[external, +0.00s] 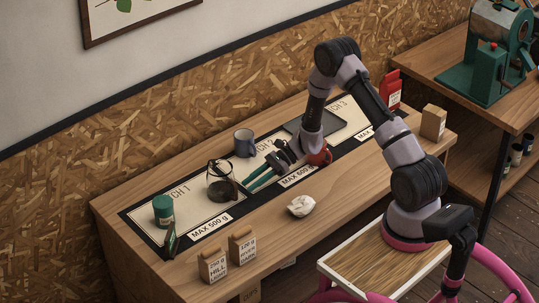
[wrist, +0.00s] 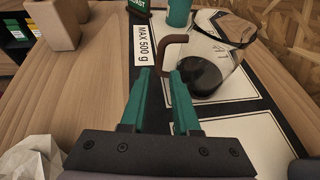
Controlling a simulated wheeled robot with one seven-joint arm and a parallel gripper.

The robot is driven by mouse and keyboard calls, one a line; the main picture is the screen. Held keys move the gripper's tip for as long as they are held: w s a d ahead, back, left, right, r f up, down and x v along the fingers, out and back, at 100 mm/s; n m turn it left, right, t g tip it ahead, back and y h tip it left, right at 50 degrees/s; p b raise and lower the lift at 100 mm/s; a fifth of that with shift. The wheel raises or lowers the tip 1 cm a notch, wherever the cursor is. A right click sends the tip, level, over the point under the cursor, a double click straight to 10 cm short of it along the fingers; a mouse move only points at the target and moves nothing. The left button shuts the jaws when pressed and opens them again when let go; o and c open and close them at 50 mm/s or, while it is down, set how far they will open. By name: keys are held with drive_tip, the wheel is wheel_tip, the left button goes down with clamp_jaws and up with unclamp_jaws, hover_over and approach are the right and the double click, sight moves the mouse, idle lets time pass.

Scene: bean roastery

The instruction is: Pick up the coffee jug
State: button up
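The coffee jug (external: 220,186) is glass with dark coffee in the bottom and a brown handle. It stands upright on the left white panel of the bench mat, and it shows at upper right in the wrist view (wrist: 205,73). My gripper (external: 248,186) has green fingers and reaches in from the right, low over the mat. In the wrist view my gripper (wrist: 160,76) is open, and the jug's handle (wrist: 165,58) lies at and between the fingertips. I cannot tell whether either finger touches it.
A green tin (external: 163,209) stands left of the jug. A grey mug (external: 244,143) is behind, and a red mug (external: 320,155) is near my wrist. Crumpled paper (external: 300,206) and two small bags (external: 242,246) sit at the front. A dark tray (external: 318,126) lies farther right.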

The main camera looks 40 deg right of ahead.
sight(236, 198)
drive_tip(key=x, duration=0.6)
drive_tip(key=shift+a, duration=0.25)
drive_tip(key=shift+c, duration=0.3)
clamp_jaws()
drive_tip(key=shift+w, duration=0.1)
idle(0.9)
